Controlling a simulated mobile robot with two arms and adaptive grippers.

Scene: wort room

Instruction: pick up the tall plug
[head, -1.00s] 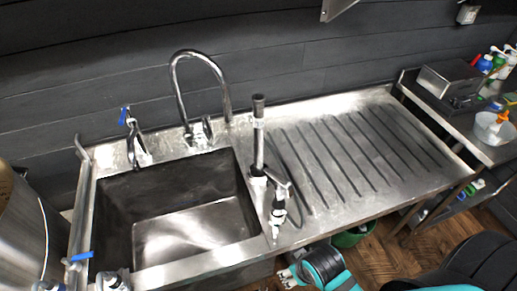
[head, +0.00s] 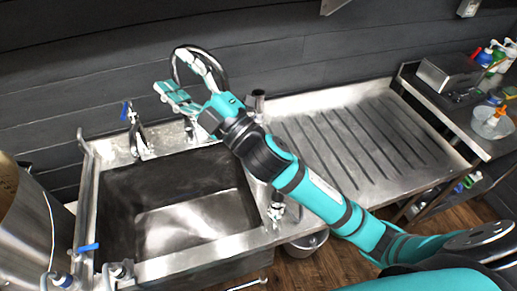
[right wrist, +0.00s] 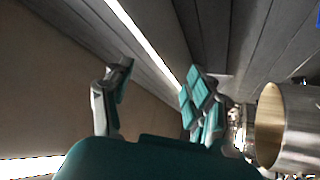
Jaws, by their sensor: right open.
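The tall plug (head: 258,97) seems to be the upright pipe with a dark top, at the right edge of the sink in the head view. Only its top shows; my right arm hides most of the rest. My right gripper (head: 182,78) is up at the left of it, in front of the curved tap at the back of the sink. Its fingers are spread and empty, apart from the plug. The open fingers also show in the right wrist view (right wrist: 157,78), with no plug visible between them. My left gripper is not in view.
The steel sink (head: 108,262) lies below my right gripper. A curved tap (head: 226,78) and a smaller blue-handled tap (head: 134,125) stand behind it. The ribbed drainboard (head: 385,140) is mostly clear. A side shelf (head: 455,135) holds bottles and a tub.

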